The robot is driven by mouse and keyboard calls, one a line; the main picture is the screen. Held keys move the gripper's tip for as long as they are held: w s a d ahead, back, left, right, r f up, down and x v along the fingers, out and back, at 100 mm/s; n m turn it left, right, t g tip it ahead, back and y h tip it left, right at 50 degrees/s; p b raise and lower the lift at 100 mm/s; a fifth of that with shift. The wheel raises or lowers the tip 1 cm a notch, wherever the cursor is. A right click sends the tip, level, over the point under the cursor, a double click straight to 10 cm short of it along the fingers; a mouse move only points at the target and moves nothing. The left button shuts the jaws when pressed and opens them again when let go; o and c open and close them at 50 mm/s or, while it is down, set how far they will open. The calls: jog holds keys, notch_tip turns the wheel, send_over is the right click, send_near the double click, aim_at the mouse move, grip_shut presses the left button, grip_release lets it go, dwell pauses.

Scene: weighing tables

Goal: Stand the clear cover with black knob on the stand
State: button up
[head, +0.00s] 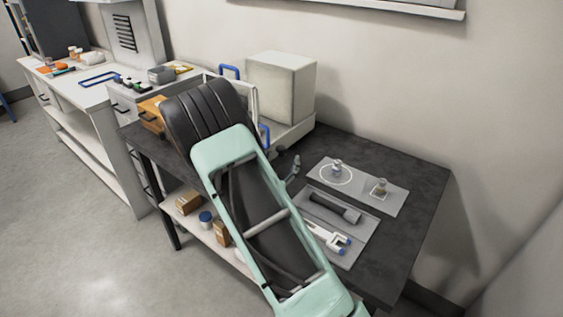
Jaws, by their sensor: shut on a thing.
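My mint-green and black arm crosses the middle of the head view and hides much of the table. A small grey bent part beside it looks like a finger of my gripper (293,168). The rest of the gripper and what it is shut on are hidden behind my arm. I cannot make out the clear cover with the black knob. I cannot tell which thing is the stand. A light grey plate (353,196) on the dark table has a white ring with a small metal piece (337,168) in it and a square with a small brownish piece (380,187).
A grey mat (352,256) holds a dark cylindrical tool (334,206) and a white-and-blue tool (336,240). A large pale box (281,88) stands at the back. The dark tabletop (415,200) is clear at the right. A white bench (85,92) stands at the left.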

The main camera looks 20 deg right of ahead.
jog(key=shift+x, duration=1.05)
jog(key=shift+f+b, duration=0.5)
jog(key=shift+f, duration=0.25)
jog(key=shift+a, duration=0.1)
jog(key=shift+f, duration=0.15)
jog(key=o, duration=0.9)
jog(key=shift+s, duration=0.1)
